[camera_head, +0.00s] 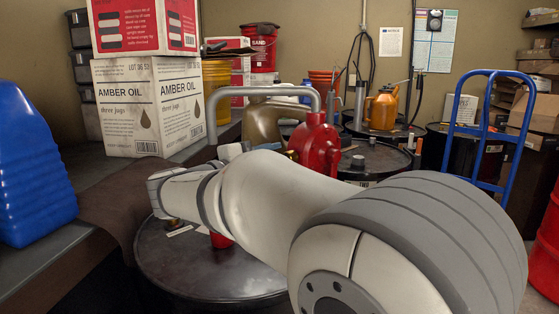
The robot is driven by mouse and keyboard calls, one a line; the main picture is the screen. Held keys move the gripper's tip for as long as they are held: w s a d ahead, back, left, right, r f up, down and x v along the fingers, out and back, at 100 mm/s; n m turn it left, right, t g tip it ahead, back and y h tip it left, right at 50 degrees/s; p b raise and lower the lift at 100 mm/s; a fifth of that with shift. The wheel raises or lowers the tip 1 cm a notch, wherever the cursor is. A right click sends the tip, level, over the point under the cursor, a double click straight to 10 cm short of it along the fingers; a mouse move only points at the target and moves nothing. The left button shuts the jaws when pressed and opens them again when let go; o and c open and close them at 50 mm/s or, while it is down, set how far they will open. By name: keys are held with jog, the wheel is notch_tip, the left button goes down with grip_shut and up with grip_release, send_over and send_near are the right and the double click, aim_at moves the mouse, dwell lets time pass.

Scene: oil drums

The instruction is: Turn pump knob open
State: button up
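A red pump (316,146) stands behind my arm, with a grey bent spout pipe (262,91) reaching left and down. A small brass-coloured part shows at the pump's left side, but I cannot tell whether it is the knob. A dark drum (195,266) lies below my arm, with a red piece (220,240) on its lid. My pale arm crosses the front and bends at the left. A small blue-grey piece (231,152) above the arm, left of the pump, may belong to my gripper. The fingers are hidden, so their opening and any contact do not show.
A blue jug (33,165) and amber oil boxes (148,105) stand on the left bench. A tan metal can (268,121), an orange oil can (382,108) and more drums are behind. A blue hand truck (490,120) and red drum (547,245) stand at right.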

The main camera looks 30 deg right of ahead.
jog(key=v, duration=0.5)
dwell(0.3)
jog(key=s+d+f+m+g+y+p, duration=0.2)
jog(key=s+d+f+g+y+p, duration=0.15)
jog(key=s+f+y+p, duration=0.55)
jog(key=s+a+f+m+t+y+p, duration=0.1)
jog(key=s+a+m+y+p, duration=0.3)
jog(key=s+a+y+p, duration=0.3)
jog(key=shift+s+a+f+y, duration=0.2)
jog(key=shift+s+a+y, duration=0.15)
jog(key=shift+a+y, duration=0.6)
jog(key=shift+a+h, duration=0.2)
jog(key=shift+h, duration=0.05)
